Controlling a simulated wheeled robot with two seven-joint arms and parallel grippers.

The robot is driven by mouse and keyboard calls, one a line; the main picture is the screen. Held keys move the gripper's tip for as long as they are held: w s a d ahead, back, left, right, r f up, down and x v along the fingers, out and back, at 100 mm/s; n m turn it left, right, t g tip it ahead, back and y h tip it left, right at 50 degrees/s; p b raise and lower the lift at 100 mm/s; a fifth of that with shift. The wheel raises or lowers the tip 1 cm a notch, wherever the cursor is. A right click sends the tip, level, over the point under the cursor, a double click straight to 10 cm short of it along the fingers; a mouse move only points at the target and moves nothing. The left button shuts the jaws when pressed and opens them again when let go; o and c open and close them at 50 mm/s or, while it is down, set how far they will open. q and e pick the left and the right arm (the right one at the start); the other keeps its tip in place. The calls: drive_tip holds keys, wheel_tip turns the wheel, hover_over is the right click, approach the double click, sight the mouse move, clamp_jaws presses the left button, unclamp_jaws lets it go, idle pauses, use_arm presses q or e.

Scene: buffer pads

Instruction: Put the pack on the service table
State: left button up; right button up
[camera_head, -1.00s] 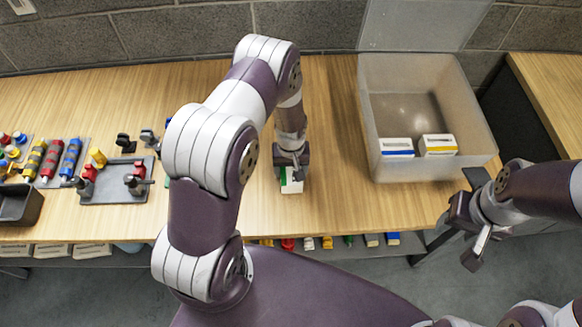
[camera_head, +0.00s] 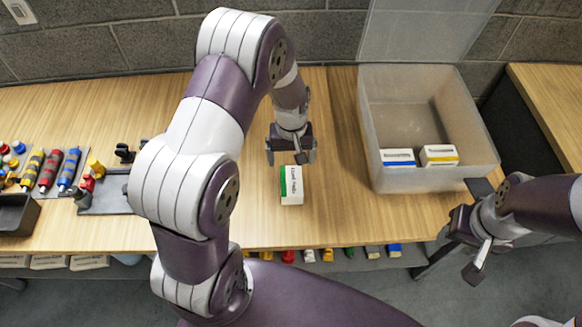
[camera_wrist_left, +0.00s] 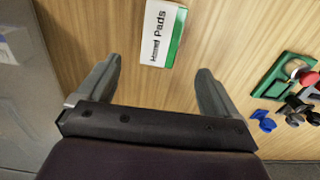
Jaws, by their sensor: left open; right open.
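My right gripper (camera_head: 468,250) is open and empty at the right, off the table's front edge.
A translucent bin (camera_head: 385,130) with an open lid holds a blue-striped box (camera_head: 397,158) and a yellow-striped box (camera_head: 439,155). A grey tray (camera_head: 105,198) and coloured cylinders (camera_head: 50,170) are at the left. Another wooden surface (camera_head: 550,105) stands at the far right.

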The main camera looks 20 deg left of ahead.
use_arm(q)
drive_tip(key=s+d+r+m+t, duration=0.1)
drive_tip(key=s+r+m, duration=0.4)
drive_tip(key=s+r, duration=0.6)
drive_tip(key=shift+s+d+r, duration=0.3)
drive_tip(key=shift+s+d, duration=0.2)
drive_tip(key=shift+s, duration=0.35)
